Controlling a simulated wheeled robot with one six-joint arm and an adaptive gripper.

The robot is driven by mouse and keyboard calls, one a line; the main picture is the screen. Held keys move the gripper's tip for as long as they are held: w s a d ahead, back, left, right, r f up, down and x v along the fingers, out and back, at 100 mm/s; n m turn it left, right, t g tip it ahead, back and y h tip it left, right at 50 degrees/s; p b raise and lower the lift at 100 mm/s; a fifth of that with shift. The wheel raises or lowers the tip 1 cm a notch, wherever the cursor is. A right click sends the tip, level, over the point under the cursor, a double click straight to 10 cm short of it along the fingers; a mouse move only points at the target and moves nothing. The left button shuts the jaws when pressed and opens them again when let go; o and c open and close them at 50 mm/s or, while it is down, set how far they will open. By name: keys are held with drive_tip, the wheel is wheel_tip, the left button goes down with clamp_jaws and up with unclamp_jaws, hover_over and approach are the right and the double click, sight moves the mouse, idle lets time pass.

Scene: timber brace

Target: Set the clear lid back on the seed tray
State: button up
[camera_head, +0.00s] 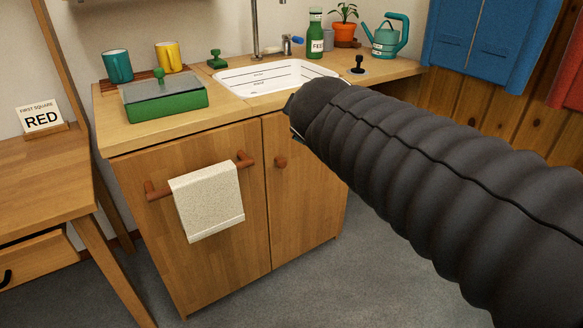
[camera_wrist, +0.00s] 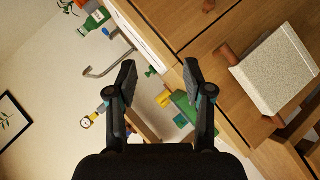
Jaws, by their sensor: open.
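The green seed tray (camera_head: 170,108) stands on the left part of the wooden counter. The clear lid (camera_head: 150,88), a greyish panel with a green knob (camera_head: 158,73), lies over its top; I cannot tell whether it is fully seated. In the wrist view the green tray (camera_wrist: 184,104) shows partly, beyond the right finger, which hides some of it. My gripper (camera_wrist: 160,85) is open and empty, apart from the tray and lid. In the head view my dark arm hides most of the gripper, in front of the counter's right half.
Teal (camera_head: 117,66) and yellow (camera_head: 168,56) mugs stand behind the tray. A green-handled stamp (camera_head: 216,59), white sink (camera_head: 262,78) and tap (camera_head: 255,30) are to its right. A towel (camera_head: 208,204) hangs on the cabinet rail. A watering can (camera_head: 388,38) stands at the back right.

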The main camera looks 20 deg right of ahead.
drive_tip(key=s+a+f+m+g+y, duration=0.1)
drive_tip(key=s+a+f+m+g, duration=0.1)
drive_tip(key=s+f, duration=0.6)
drive_tip(key=s+a+f+m+g+y, duration=0.2)
drive_tip(key=s+f+m+g, duration=0.2)
drive_tip(key=s+f+m, duration=0.3)
drive_tip(key=s+f, duration=0.1)
drive_tip(key=s, duration=0.1)
drive_tip(key=shift+s+a+f, duration=0.2)
drive_tip(key=shift+s+a, duration=0.05)
drive_tip(key=shift+s, duration=0.15)
